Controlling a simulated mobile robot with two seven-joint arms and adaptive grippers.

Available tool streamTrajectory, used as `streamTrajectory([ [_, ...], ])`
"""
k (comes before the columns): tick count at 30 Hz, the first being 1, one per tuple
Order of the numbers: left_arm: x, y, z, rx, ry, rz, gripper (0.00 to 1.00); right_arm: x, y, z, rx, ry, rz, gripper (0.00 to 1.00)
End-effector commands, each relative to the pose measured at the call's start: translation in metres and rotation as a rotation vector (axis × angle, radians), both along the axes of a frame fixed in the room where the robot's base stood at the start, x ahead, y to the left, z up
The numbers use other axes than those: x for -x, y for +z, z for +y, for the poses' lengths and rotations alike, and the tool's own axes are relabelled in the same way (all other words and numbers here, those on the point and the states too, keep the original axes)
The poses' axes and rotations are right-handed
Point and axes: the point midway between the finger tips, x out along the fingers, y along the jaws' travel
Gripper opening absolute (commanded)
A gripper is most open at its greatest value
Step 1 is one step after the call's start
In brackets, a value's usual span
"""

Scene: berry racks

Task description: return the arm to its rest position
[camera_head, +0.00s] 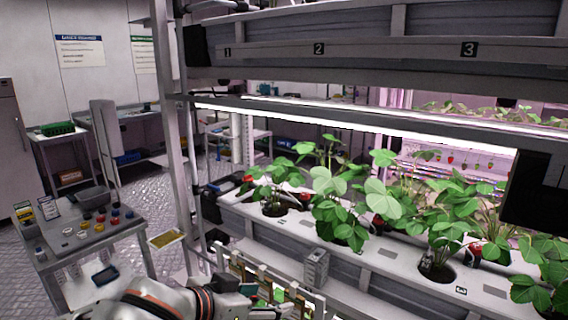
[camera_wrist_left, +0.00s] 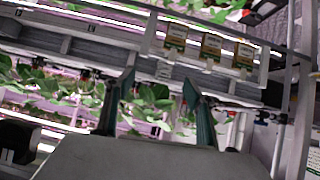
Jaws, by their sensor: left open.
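My left arm (camera_head: 165,298) comes in along the bottom left of the head view, white with dark and orange bands. Its gripper end is low, by the front of the rack, and partly cut off by the lower picture edge. In the left wrist view my left gripper (camera_wrist_left: 158,80) shows two dark green fingers spread apart, with nothing held between them. The rack and plants are behind the fingers. My right gripper does not show in either view.
The rack's white planting trough (camera_head: 345,255) holds several leafy plants with a few red berries. A grey rack post (camera_head: 170,130) stands left of it. A side table (camera_head: 70,245) with small coloured items stands at left. Small cards (camera_wrist_left: 210,46) hang on the rack.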

Motion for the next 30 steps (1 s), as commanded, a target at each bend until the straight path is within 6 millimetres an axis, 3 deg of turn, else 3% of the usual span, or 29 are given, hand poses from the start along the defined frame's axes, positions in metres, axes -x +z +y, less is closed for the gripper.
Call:
streamTrajectory([
  [9,-0.001,-0.038,-0.024,0.147,-0.016,-0.007,0.55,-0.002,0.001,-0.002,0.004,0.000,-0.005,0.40],
  [14,-0.004,-0.070,-0.020,0.213,0.021,-0.033,0.55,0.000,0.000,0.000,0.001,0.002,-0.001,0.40],
  [23,0.008,-0.162,0.027,0.219,0.164,-0.083,0.55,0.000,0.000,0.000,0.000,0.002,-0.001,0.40],
  [26,0.024,-0.201,0.051,0.179,0.219,-0.092,0.55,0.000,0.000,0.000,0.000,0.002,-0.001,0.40],
  [30,0.060,-0.259,0.093,0.087,0.290,-0.095,0.55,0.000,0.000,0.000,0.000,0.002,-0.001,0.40],
])
